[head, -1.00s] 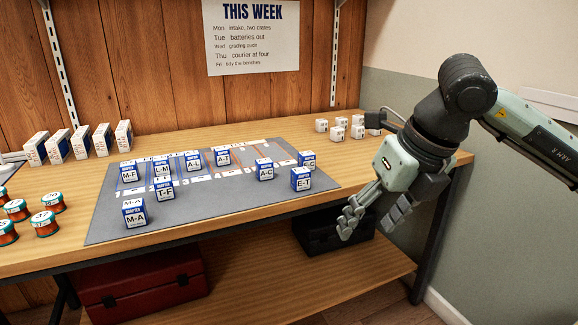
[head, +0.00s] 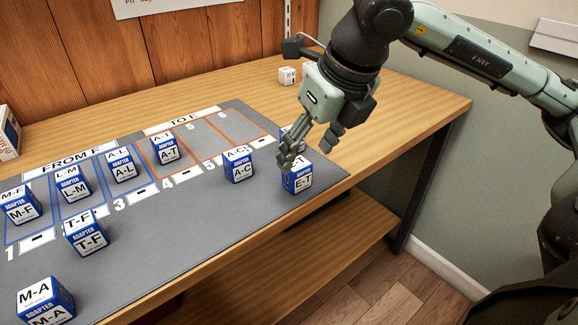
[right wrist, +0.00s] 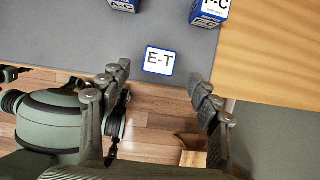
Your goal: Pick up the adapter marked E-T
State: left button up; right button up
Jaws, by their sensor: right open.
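The adapter marked E-T (head: 297,179) is a blue and white box at the right front of the grey mat (head: 215,207). In the right wrist view its white E-T top (right wrist: 159,61) shows between my open fingers and a little beyond their tips. My right gripper (head: 306,150) is open and empty, just above and behind the box in the head view, partly covering it. Whether a finger touches the box is not clear. My left gripper is not in view.
The A-C adapter (head: 239,165) stands to the left of E-T, and another adapter (right wrist: 211,9) is close behind it. T-F (head: 86,233) and M-A (head: 45,300) stand further left. The table's front edge is near, with floor beyond.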

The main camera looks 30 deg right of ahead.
aim_at(299, 164)
jog(key=shift+w+f, duration=0.15)
jog(key=shift+f, duration=0.4)
jog(key=x, duration=0.5)
jog(key=shift+w+a, duration=0.1)
jog(key=shift+w, duration=0.1)
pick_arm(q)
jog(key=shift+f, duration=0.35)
pick_arm(e)
jog(key=shift+c, duration=0.5)
jog(key=c, duration=1)
jog(key=shift+c, duration=0.2)
jog(key=shift+r, duration=0.15)
